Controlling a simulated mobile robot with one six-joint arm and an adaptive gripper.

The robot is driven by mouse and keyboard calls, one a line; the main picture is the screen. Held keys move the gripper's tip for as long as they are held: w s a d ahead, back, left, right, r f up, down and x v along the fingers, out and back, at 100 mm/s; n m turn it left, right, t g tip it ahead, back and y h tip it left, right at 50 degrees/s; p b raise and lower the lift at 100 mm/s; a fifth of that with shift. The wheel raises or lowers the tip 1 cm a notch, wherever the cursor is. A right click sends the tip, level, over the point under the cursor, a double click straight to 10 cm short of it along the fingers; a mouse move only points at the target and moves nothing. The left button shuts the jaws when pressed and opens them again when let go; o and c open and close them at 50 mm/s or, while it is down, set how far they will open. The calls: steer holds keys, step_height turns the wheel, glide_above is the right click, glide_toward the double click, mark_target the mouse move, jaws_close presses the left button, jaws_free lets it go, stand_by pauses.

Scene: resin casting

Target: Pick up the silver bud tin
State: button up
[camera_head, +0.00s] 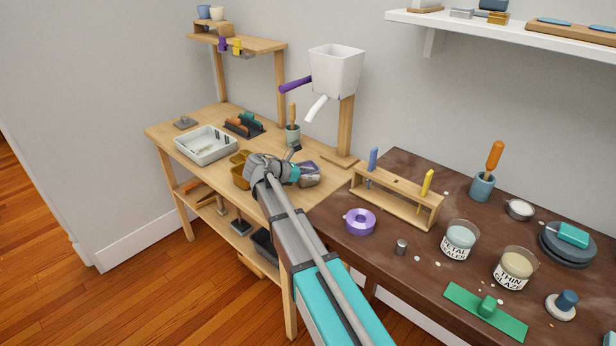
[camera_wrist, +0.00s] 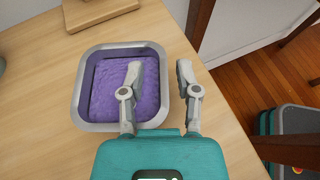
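The silver bud tin (camera_wrist: 86,72) is a square metal tin with rounded corners, filled with lumpy purple material. It sits on the light wooden bench and also shows in the head view (camera_head: 309,181), just right of my gripper. My gripper (camera_wrist: 158,69) is open and empty. In the wrist view its left finger is over the purple filling and its right finger is outside the tin's right wall, so the right rim lies between the fingers. How high the fingertips are above the rim is hard to tell.
The light bench (camera_head: 221,172) holds a white tray (camera_head: 205,158) and yellow-brown containers (camera_head: 240,177) left of my gripper. A post base (camera_wrist: 98,10) stands beyond the tin. The bench edge is close on the tin's right, with the dark table (camera_head: 385,265) beyond.

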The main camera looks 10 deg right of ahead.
jaws_close()
steer(key=shift+r, duration=0.15)
steer(key=shift+r+p, duration=0.95)
steer(key=shift+p, duration=0.15)
steer(key=s+a+r+p, duration=0.2)
steer(key=s+r+p, duration=0.8)
steer(key=s, duration=0.3)
steer(key=shift+s+a+r+p, duration=0.3)
steer(key=shift+s+r+p, duration=0.1)
steer(key=shift+r, duration=0.05)
